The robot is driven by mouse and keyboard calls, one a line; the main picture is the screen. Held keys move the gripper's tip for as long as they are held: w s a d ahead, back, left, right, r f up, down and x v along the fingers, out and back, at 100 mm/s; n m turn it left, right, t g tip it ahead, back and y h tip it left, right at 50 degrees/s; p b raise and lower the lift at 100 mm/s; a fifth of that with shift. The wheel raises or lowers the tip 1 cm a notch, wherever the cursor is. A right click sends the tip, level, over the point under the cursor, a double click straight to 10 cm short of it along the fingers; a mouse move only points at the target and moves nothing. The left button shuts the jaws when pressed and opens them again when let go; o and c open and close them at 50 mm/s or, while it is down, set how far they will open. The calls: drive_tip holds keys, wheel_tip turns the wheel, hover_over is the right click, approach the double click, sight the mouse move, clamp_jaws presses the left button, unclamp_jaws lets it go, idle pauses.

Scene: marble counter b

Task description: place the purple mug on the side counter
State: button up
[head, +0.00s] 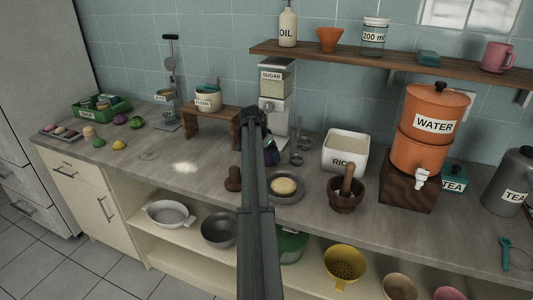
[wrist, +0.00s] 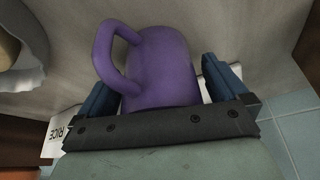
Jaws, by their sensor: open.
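The purple mug (wrist: 162,70) fills the middle of the wrist view, with its handle (wrist: 108,55) to the left. My gripper (wrist: 165,78) is open, with one blue finger on each side of the mug. I cannot tell whether either finger touches it. In the head view my arm hides most of the gripper and mug; only a small dark blue and purple patch shows beside the arm. The long counter (head: 210,170) runs across the head view. I cannot tell which part is the side counter.
Near the gripper are a plate with dough (head: 284,187), small metal cups (head: 296,158), the sugar dispenser (head: 275,100) and the rice bin (head: 345,152). A mortar (head: 345,195) and water dispenser (head: 430,130) stand right. A wall shelf (head: 400,70) hangs above. Counter left of the arm has bare room.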

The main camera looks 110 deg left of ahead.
drive_tip(key=shift+r, duration=0.1)
drive_tip(key=v, duration=1.1)
drive_tip(key=shift+d+r, duration=0.15)
drive_tip(key=shift+r, duration=0.15)
drive_tip(key=shift+c, duration=0.2)
drive_tip(key=shift+r, duration=0.2)
drive_tip(key=shift+c, duration=1.4)
drive_tip(key=c, duration=0.8)
drive_tip(key=shift+d, duration=0.1)
